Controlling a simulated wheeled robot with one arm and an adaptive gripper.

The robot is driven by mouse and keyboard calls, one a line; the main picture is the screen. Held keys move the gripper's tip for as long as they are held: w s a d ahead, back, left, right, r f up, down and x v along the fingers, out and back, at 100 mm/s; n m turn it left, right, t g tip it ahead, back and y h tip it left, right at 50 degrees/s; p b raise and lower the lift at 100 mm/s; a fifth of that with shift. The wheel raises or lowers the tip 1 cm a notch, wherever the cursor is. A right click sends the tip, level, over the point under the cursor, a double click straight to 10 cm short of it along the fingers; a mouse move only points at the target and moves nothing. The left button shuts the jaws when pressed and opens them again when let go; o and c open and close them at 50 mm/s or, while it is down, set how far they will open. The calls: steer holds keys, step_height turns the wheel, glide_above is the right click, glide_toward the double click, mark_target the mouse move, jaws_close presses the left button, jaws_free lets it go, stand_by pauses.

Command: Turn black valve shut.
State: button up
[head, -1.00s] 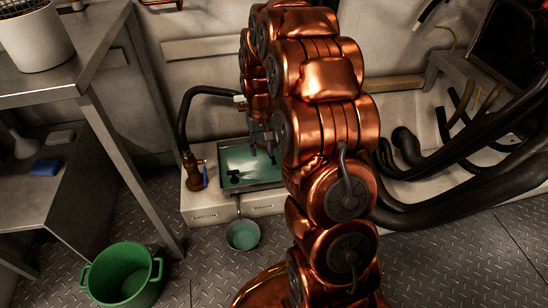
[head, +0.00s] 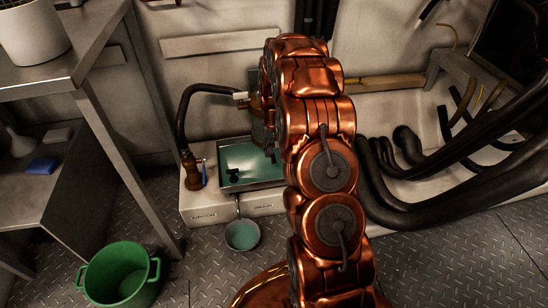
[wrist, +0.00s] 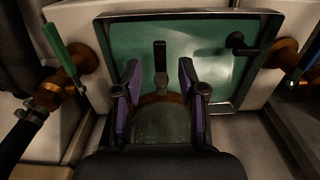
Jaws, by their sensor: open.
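Two black levers show in the wrist view. One short upright black lever (wrist: 160,62) is in front of the green panel, in line with the gap between my fingers. The other black lever (wrist: 247,46) is to the right, bent, beside a brass fitting; it appears to be the small black lever (head: 234,177) over the green tray in the head view. I cannot tell which is the task's valve. My gripper (wrist: 157,85) is open with purple pads apart and nothing held. A dark rounded body with a brownish rim lies between the fingers.
A green-handled valve (wrist: 64,50) is at the left and a blue-handled one (wrist: 300,70) at the right. The green-filled tray (head: 282,183) has a pan (head: 242,235) below it. A green bucket (head: 121,275), table leg and thick black hoses (head: 430,205) stand around.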

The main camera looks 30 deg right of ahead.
mark_target(274, 159)
steer(key=shift+f+b, duration=0.4)
steer(key=shift+f, duration=1.15)
jaws_close()
